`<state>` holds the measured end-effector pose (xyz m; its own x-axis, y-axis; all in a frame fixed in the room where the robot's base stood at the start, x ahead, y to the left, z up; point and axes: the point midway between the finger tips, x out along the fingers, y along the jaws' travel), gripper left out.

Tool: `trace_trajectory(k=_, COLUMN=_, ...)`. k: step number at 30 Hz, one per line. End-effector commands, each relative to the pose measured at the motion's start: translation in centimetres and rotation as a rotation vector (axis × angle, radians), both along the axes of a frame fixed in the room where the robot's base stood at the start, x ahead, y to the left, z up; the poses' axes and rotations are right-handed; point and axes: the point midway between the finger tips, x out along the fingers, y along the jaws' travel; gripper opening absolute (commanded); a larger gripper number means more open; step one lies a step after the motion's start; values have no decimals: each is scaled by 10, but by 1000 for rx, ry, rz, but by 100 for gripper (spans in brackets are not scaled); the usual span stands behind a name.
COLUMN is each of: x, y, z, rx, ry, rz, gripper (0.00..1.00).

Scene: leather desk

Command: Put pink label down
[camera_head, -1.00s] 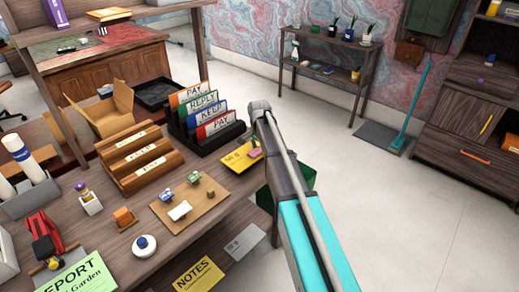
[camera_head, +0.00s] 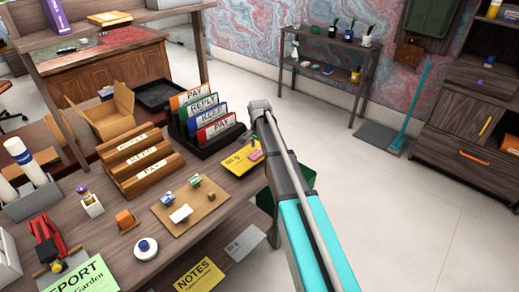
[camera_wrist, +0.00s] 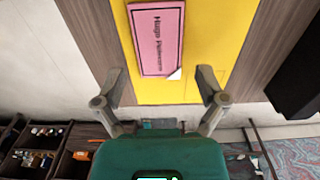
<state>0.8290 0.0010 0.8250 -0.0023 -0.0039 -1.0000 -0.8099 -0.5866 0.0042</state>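The pink label (camera_wrist: 157,38) carries dark printed lettering and has a white lower corner. It lies flat on a yellow card (camera_wrist: 202,38), and both also show at the desk's right edge in the head view, the label (camera_head: 256,155) and the card (camera_head: 236,163). My gripper (camera_wrist: 160,78) is open, with its two fingers wide apart on either side of the label's near end. The fingers do not touch the label. In the head view my arm hides most of the gripper.
A black rack (camera_head: 207,142) of PAY, REPLY and KEEP cards stands just left of the yellow card. A wooden board (camera_head: 192,212) with small blocks lies nearer. Open floor (camera_head: 420,220) lies to the right.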

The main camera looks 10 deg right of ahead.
Motion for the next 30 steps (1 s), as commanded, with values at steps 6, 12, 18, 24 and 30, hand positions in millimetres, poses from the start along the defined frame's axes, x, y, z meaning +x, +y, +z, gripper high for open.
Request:
trace_trajectory(k=6, x=0, y=0, z=23, rx=0, ry=0, rz=0, gripper=90)
trace_trajectory(k=12, x=0, y=1, z=39, rx=0, ry=0, rz=0, gripper=90)
trace_trajectory(k=18, x=0, y=1, z=55, rx=0, ry=0, rz=1, gripper=90)
trace_trajectory(k=24, x=0, y=1, z=72, rx=0, ry=0, rz=1, gripper=90)
trace_trajectory(k=30, x=0, y=1, z=88, rx=0, ry=0, rz=1, gripper=90)
